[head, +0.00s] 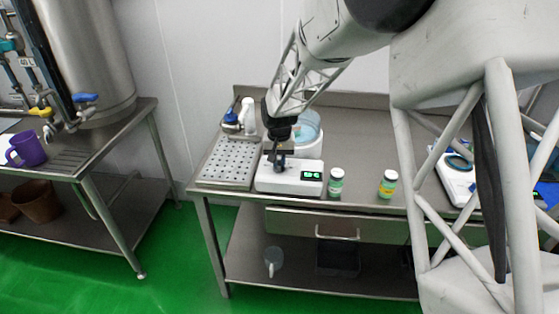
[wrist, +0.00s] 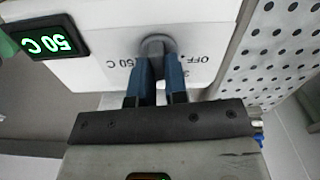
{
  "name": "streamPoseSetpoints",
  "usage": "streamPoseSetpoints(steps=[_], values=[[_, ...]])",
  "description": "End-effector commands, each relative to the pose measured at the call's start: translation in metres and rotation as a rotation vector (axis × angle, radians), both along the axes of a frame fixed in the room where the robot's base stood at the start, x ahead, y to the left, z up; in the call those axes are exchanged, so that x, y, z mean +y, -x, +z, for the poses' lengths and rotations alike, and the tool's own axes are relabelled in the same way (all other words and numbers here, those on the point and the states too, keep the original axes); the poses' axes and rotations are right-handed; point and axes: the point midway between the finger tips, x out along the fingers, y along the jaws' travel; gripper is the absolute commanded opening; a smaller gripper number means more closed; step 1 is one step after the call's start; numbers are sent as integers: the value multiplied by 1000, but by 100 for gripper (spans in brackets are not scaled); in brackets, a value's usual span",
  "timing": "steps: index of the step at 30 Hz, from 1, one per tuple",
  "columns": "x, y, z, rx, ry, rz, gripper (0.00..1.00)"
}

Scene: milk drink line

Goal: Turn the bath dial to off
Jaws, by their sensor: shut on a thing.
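The white bath control box (head: 288,180) stands at the front edge of the steel table, with the bath's round vessel (head: 312,146) behind it. Its green display (head: 312,175) is lit; in the wrist view the display (wrist: 50,38) reads 50 C, upside down. The grey bath dial (wrist: 157,44) is on the box face, with the printed marks OFF and 50 C partly visible around it. My gripper (wrist: 157,68) has its two blue fingers shut on the dial, one on each side. In the head view my gripper (head: 279,164) covers the dial, and its pointer direction is unclear.
A perforated steel drain plate (head: 226,160) lies left of the box. Two green jars, a nearer one (head: 335,183) and one farther right (head: 387,184), stand right of the box. A white bottle (head: 248,116) stands behind. A white scale (head: 455,180) is farther right.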

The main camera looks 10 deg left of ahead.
Motion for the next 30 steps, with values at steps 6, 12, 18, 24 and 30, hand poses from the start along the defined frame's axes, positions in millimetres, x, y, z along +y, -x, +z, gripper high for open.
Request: streamPoseSetpoints(steps=[6, 12, 18, 24, 30], values=[[2, 0, 1, 0, 0, 204, 0], [3, 1, 1, -1, 0, 394, 0], [4, 2, 1, 0, 0, 584, 0], [5, 2, 1, 0, 0, 770, 0], [5, 3, 1, 0, 0, 924, 0]])
